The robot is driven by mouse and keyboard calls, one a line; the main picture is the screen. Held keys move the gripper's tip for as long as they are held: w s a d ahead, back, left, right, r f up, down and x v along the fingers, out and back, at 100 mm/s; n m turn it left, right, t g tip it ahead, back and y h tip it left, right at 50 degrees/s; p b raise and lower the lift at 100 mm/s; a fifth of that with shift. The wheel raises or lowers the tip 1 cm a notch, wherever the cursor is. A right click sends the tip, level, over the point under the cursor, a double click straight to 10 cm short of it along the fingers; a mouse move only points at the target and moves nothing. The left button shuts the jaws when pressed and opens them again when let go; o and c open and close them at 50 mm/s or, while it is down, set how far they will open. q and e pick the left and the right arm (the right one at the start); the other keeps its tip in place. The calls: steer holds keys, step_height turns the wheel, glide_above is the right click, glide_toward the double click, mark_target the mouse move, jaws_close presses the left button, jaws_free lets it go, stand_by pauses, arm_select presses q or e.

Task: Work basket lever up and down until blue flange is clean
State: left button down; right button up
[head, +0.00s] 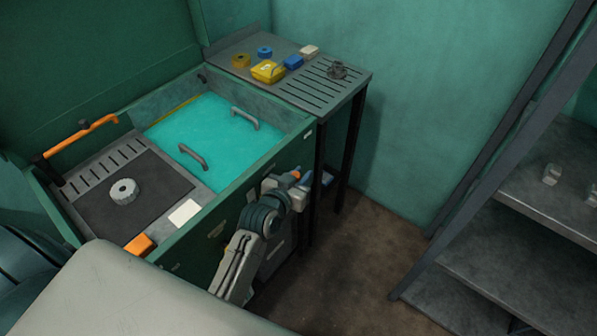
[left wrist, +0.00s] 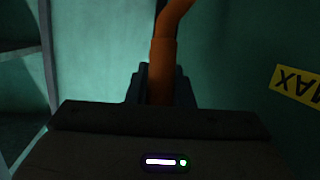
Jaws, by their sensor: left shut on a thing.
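My left gripper (head: 296,182) is at the front right of the green wash tank (head: 296,136). It is shut on the orange basket lever (head: 294,174), of which only a small part shows in the head view. In the left wrist view the lever (left wrist: 162,70) runs up between the fingers and bends at its top. Two grey basket handles (head: 194,156) stick out of the turquoise liquid (head: 215,138). The rest of the basket is hidden under the liquid. I see no flange in it. A small blue ring (head: 265,52) lies on the side table; I cannot tell if it is the flange. My right gripper is not in view.
The slotted side table (head: 352,80) holds a yellow box (head: 268,71), a blue block (head: 293,62) and a dark part (head: 338,69). A grey ring (head: 123,191) lies on the dark mat. A metal shelf (head: 500,262) stands right. Floor between is clear.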

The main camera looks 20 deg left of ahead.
arm_select(q)
steer(key=shift+w+d+r+g+y+p, duration=0.15)
steer(key=shift+w+g+p, duration=0.4)
steer(key=shift+p, duration=0.8)
steer(key=shift+w+d+f+g+y+p, duration=0.15)
steer(key=shift+w+g+p, duration=0.4)
steer(key=shift+p, duration=0.8)
steer(key=shift+w+d+r+g+p, duration=0.2)
steer(key=shift+w+g+p, duration=0.35)
steer(key=shift+p, duration=0.8)
steer(key=shift+w+f, duration=0.1)
steer(key=c, duration=1.3)
jaws_free()
steer(key=b+v, duration=0.2)
steer(key=v, duration=0.8)
steer(key=shift+s, duration=0.4)
